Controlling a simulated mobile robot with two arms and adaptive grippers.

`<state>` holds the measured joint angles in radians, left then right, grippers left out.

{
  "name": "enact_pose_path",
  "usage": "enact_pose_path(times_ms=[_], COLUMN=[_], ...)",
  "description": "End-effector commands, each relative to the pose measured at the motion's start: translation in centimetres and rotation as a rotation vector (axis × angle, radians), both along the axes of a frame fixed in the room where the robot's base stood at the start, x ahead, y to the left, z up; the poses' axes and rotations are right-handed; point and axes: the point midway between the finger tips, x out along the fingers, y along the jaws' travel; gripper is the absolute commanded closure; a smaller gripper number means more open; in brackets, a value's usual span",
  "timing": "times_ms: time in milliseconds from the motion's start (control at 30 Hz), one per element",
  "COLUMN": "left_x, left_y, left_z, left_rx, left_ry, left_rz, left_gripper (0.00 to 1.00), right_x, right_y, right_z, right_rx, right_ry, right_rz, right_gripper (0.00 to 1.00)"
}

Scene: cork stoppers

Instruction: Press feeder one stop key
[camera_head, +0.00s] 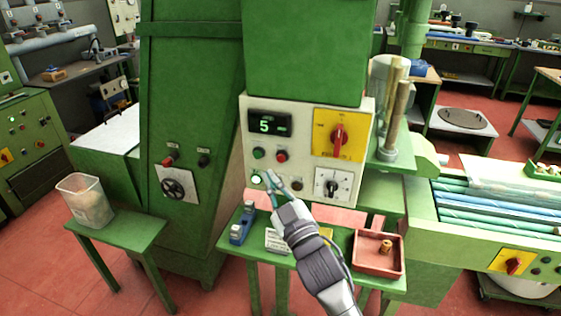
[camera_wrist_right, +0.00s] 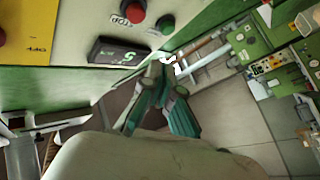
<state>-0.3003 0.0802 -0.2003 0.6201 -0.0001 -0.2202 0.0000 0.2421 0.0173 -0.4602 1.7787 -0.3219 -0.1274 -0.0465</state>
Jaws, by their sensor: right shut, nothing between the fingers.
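A cream control panel (camera_head: 305,158) on the green machine carries a red button (camera_head: 281,156) beside a green button (camera_head: 258,153), below a display (camera_head: 268,125) showing 5. In the wrist view the red button (camera_wrist_right: 132,11) has a partly readable STOP label, with the green button (camera_wrist_right: 165,24) beside it. Any feeder number is unreadable. A lit key (camera_head: 256,180) sits lower left on the panel. My right gripper (camera_head: 270,178) is shut and empty, in front of the panel's lower row, covering part of it. Its fingers also show in the wrist view (camera_wrist_right: 168,72). My left gripper is out of view.
A red rotary switch (camera_head: 338,137) on a yellow plate and a selector knob (camera_head: 332,187) are on the panel's right. Below, a green bench holds a red tray (camera_head: 361,262) and a blue item (camera_head: 241,228). A clear bin (camera_head: 86,202) stands at left.

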Motion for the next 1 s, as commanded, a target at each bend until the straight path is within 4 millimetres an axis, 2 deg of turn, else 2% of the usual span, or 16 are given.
enact_pose_path(times_ms=[200, 400, 1000], left_x=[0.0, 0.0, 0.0], left_y=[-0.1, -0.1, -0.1], left_z=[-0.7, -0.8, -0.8], left_rx=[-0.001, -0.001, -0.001], left_ry=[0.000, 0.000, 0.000], left_rz=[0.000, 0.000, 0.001], left_gripper=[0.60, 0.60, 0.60], right_x=[2.8, 4.0, 4.3], right_y=[-0.9, -1.4, -1.5], right_z=[0.0, 0.0, 0.0], right_rx=[-0.001, 0.000, 0.000], right_ry=[-0.002, 0.001, 0.001], right_rz=[-0.001, -0.001, -0.001], right_gripper=[1.00, 1.00, 1.00])
